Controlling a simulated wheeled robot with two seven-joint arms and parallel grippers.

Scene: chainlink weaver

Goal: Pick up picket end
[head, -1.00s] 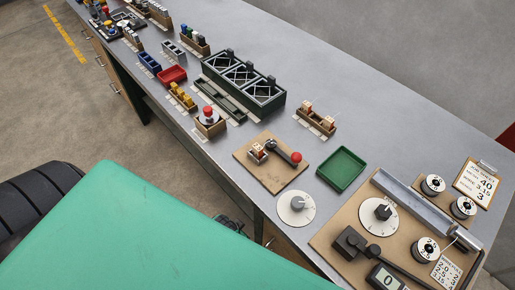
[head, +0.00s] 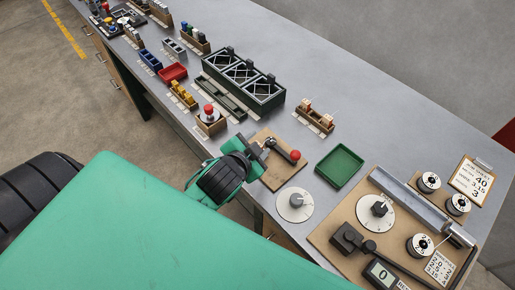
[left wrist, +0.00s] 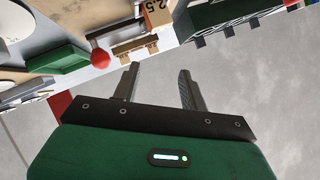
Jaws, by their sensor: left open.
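No part in view can be told for sure as the picket end. My left gripper (head: 264,150) reaches over the tan board (head: 280,182) that bears a small jig and a black lever with a red knob (head: 295,155); the arm hides much of the jig. In the left wrist view the two dark fingers (left wrist: 160,70) are apart with nothing between them. Beyond their tips show a wooden block marked 2.5 (left wrist: 154,14) and the red knob (left wrist: 99,57). My right gripper is not in view.
A green tray (head: 338,152) lies right of the jig board. A wooden rack with orange-topped pieces (head: 315,123) stands behind it. Dark green bins (head: 263,105) and a red button (head: 209,110) stand to the left. A dial plate (head: 294,206) is in front. The bench's back is bare.

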